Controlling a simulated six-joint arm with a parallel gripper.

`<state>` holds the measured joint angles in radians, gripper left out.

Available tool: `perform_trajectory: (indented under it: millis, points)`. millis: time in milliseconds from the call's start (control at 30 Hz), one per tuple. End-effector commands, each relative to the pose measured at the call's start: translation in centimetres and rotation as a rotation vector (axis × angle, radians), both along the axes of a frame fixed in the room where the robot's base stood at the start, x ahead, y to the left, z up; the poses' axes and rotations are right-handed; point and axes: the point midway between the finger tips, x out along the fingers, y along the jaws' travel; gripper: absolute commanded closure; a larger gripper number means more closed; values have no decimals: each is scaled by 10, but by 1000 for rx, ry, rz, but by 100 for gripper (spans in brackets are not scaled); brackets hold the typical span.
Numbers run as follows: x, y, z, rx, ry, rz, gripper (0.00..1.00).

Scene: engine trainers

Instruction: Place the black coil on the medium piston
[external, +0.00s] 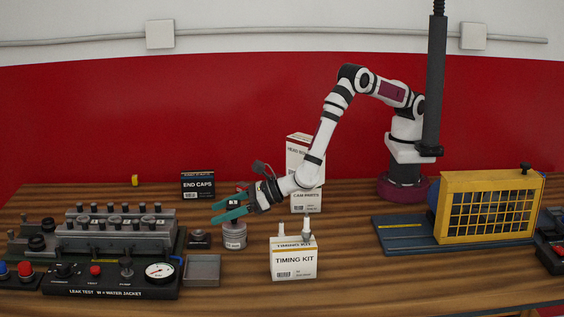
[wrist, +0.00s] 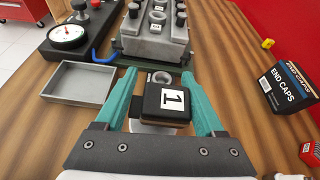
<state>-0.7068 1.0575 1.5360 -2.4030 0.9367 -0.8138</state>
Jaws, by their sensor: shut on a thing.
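The black coil (wrist: 152,97), a small block with a white "1" label, is between the teal fingers of my gripper (wrist: 160,76) in the wrist view. In the external view my gripper (external: 226,208) reaches left and is shut on the coil, which is mostly hidden by the fingers. A grey round piston (external: 235,237) stands upright on the table directly below the fingers. I cannot tell whether the coil touches its top. A pale edge (wrist: 158,129) shows below the coil in the wrist view, and most of it is hidden.
A small dark part (external: 199,239) and a grey tray (external: 202,271) lie left of the piston. The engine block (external: 115,236) and gauge panel stand farther left. The TIMING KIT box (external: 293,262) is close on the right. The END CAPS box (external: 198,185) stands behind.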

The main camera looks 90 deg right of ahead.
Motion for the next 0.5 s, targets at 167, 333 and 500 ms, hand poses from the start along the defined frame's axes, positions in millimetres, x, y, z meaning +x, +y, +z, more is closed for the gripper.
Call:
perform_trajectory:
  millis: [167, 333, 500]
  points:
    - [0, 0, -1, 0, 0, 0, 95]
    - [0, 0, -2, 0, 0, 0, 6]
    - [0, 0, -2, 0, 0, 0, 0]
